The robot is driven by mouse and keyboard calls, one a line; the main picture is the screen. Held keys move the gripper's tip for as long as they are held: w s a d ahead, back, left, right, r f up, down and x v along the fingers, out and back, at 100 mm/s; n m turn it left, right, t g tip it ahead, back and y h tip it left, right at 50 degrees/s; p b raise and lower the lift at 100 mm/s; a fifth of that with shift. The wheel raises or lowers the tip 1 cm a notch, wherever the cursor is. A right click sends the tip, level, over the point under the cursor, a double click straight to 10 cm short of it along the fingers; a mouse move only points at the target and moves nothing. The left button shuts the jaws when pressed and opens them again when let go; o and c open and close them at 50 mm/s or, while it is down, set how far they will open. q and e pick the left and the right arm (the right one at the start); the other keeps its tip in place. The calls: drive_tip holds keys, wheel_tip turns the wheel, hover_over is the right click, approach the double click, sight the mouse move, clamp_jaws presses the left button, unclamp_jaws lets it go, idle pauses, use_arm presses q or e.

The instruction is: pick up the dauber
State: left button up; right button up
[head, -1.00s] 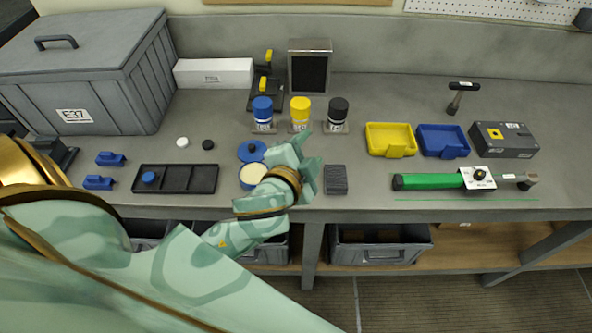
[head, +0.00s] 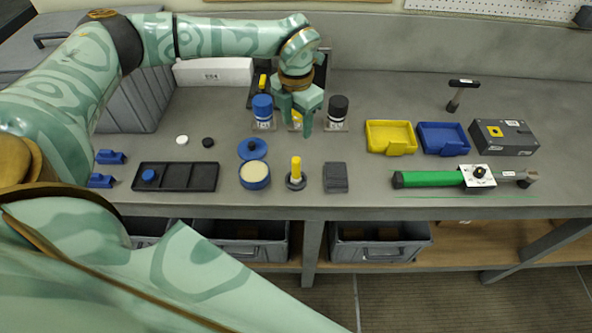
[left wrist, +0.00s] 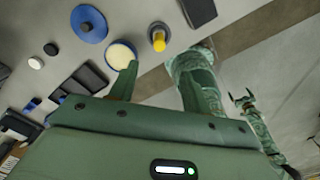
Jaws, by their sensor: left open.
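The dauber (head: 296,170) appears to be the upright yellow handle in a dark round base, near the bench's front edge. It also shows in the left wrist view (left wrist: 158,40), seen from above. My left gripper (head: 294,120) is open and empty, fingers down, above and behind the dauber, in front of the yellow-capped bottle in the head view. Its two fingers (left wrist: 158,78) stand apart in the left wrist view, with nothing between them. My right gripper seems to show small and far off in the left wrist view (left wrist: 242,97); its jaw state is unclear.
An open tin of cream paste (head: 254,174) stands left of the dauber, its blue lid (head: 252,149) behind. A grey block (head: 335,178) lies to the right. A blue-capped bottle (head: 262,108) and a black-capped bottle (head: 337,110) flank my gripper.

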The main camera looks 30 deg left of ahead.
sight(296, 159)
use_arm(q)
drive_tip(key=f, duration=1)
drive_tip(key=shift+a, duration=0.2)
drive_tip(key=f, duration=0.6)
drive_tip(key=shift+s+d, duration=0.15)
drive_tip(key=shift+d, duration=0.1)
clamp_jaws()
